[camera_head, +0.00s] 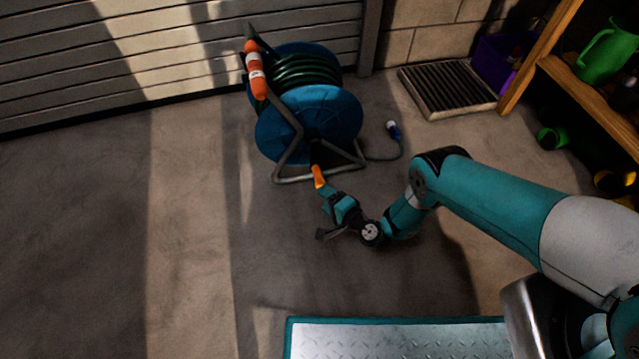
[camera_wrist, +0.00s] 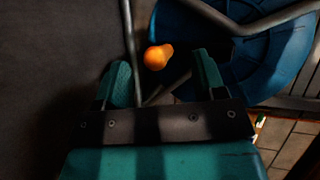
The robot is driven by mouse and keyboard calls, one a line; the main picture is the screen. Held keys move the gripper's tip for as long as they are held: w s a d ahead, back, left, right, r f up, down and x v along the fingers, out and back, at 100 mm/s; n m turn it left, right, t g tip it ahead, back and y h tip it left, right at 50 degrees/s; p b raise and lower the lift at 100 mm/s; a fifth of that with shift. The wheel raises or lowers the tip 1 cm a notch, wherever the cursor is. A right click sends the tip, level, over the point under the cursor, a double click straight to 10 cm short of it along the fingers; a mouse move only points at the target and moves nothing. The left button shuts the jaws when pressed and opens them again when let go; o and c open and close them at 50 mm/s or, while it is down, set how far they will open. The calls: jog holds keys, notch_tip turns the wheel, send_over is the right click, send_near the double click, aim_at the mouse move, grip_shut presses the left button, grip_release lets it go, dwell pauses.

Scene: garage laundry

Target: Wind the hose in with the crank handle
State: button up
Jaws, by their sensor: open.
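The hose reel (camera_head: 312,115) has blue discs, green hose (camera_head: 303,70) wound on its drum, and a grey tube frame standing on the concrete floor. Its orange crank handle (camera_head: 318,177) is low on the near side, at the end of a dark crank arm. My gripper (camera_head: 327,190) is just below the handle in the head view. In the wrist view the rounded orange end of the handle (camera_wrist: 158,57) shows between the two teal fingers, a little beyond their tips, with gaps on both sides. My gripper is open and empty. Whether a finger touches the handle is hidden in the head view.
The hose's blue end fitting (camera_head: 394,130) lies right of the reel. An orange carry grip (camera_head: 256,70) tops the frame. A floor grate (camera_head: 448,89) and wooden shelf (camera_head: 590,95) stand at right, a slatted door (camera_head: 150,50) behind. The floor at left is clear.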

aim_at(318, 172)
jog(key=w+a+f+b, duration=0.1)
jog(key=w+b, duration=0.2)
jog(key=w+f+b, duration=0.1)
jog(key=w+b, duration=0.2)
jog(key=b, duration=0.1)
jog(key=w+a+f+b, duration=0.1)
jog(key=w+b, duration=0.2)
jog(key=b, duration=0.1)
jog(key=shift+a+f, duration=0.3)
jog(key=shift+f, duration=0.1)
jog(key=shift+w+a+r+b, duration=0.15)
jog(key=shift+w+a+b, duration=0.05)
jog(key=shift+w+b, duration=0.35)
jog(key=shift+w+r, duration=0.25)
jog(key=shift+w, duration=0.15)
jog(key=c, duration=0.6)
jog(key=shift+r, duration=0.1)
